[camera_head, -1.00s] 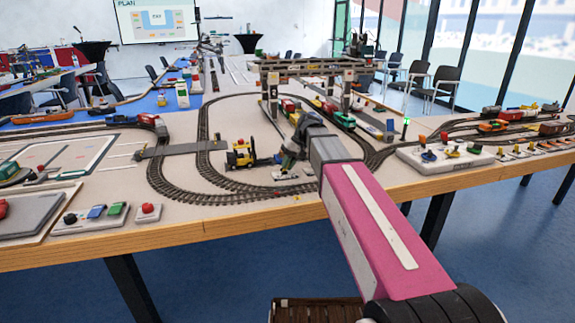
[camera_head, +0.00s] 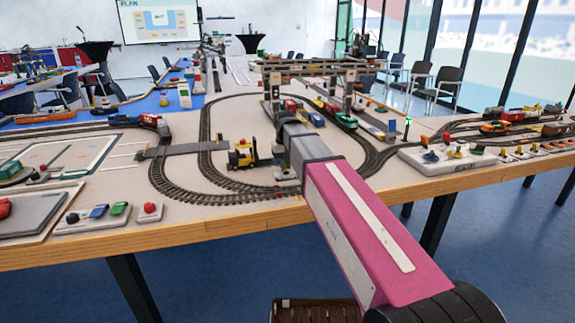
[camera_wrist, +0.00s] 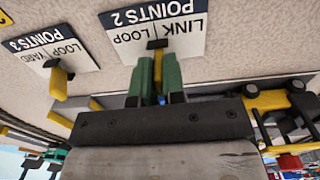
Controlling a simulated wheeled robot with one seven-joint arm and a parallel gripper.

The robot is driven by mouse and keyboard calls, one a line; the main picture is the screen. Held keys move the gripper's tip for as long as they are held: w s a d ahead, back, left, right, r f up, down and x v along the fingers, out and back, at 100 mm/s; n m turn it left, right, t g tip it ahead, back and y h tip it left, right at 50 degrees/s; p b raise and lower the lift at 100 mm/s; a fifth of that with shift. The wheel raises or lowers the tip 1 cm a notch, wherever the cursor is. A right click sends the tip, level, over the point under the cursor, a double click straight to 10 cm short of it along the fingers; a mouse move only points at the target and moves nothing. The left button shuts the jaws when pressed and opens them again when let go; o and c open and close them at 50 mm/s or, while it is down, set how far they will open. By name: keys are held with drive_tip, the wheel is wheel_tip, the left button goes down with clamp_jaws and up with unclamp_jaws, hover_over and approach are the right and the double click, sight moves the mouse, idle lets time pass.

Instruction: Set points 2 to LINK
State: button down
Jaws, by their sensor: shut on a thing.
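In the wrist view the white POINTS 2 plate (camera_wrist: 128,42) appears upside down, with LINK on the right half and LOOP on the left. A yellow lever (camera_wrist: 158,58) with a dark top stands at the plate's lower edge, near the middle. My gripper (camera_wrist: 158,72), with two green fingers, is shut on this lever. Its lower part is hidden between the fingers, and I cannot tell clearly which way it leans. In the head view my arm hides the plate and lever.
The POINTS 3 plate (camera_wrist: 50,48) with its own yellow lever (camera_wrist: 59,83) is close on the left in the wrist view. A yellow forklift (camera_head: 242,155) stands near my gripper, inside the track loop. A gantry crane (camera_head: 310,75) stands behind.

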drive_tip(key=h, duration=0.1)
drive_tip(key=a+t+h, duration=0.1)
drive_tip(key=h, duration=0.3)
drive_tip(key=shift+s+a+f+t, duration=0.2)
drive_tip(key=shift+a+t, duration=0.1)
idle(0.5)
drive_tip(key=c, duration=1.2)
unclamp_jaws()
drive_tip(key=v, duration=1)
drive_tip(key=shift+a+r, duration=0.25)
drive_tip(key=shift+a, duration=0.05)
drive_tip(key=shift+s, duration=0.15)
